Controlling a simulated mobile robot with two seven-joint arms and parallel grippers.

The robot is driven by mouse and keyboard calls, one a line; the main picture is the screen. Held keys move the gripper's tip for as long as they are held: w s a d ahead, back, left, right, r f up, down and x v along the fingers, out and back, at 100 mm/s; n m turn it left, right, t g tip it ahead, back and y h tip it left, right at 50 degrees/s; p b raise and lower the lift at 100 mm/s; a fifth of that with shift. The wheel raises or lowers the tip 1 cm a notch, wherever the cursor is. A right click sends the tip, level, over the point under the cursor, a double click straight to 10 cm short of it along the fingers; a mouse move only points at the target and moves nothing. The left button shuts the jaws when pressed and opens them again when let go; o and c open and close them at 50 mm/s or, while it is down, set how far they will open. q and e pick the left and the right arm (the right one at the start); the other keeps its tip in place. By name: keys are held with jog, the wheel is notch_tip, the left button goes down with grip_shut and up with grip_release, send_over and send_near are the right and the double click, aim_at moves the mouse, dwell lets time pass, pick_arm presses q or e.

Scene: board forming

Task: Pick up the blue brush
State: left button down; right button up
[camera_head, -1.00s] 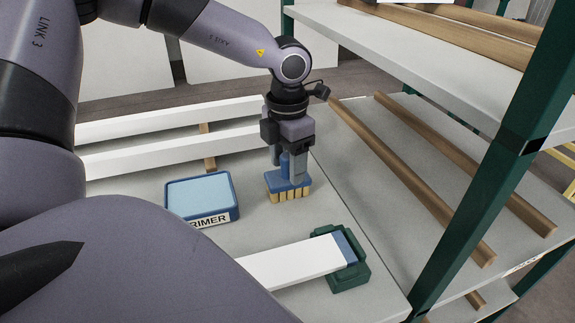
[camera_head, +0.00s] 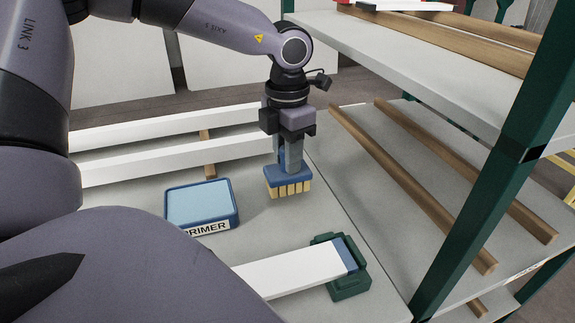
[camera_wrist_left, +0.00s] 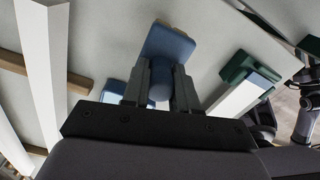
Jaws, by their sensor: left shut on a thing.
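The blue brush (camera_head: 288,174) has a blue block and tan bristles pointing down. My left gripper (camera_head: 290,155) is shut on its upright handle, with the fingers on either side. The bristles hang a little above the grey table, with a faint shadow below. In the left wrist view the fingers (camera_wrist_left: 160,85) close around the round blue handle, and the brush's blue block (camera_wrist_left: 170,42) shows beyond them. My right gripper is not in view.
A blue tray (camera_head: 203,206) labelled PRIMER stands left of the brush. A white board (camera_head: 290,270) lies in a green holder (camera_head: 349,287) in front. White boards (camera_head: 165,130) lie behind. A shelf rack with a green post (camera_head: 480,190) and wooden rods stands right.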

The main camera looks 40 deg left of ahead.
pick_arm(q)
notch_tip(320, 180, up, 17)
dwell(0.4)
jog(key=shift+f, duration=0.1)
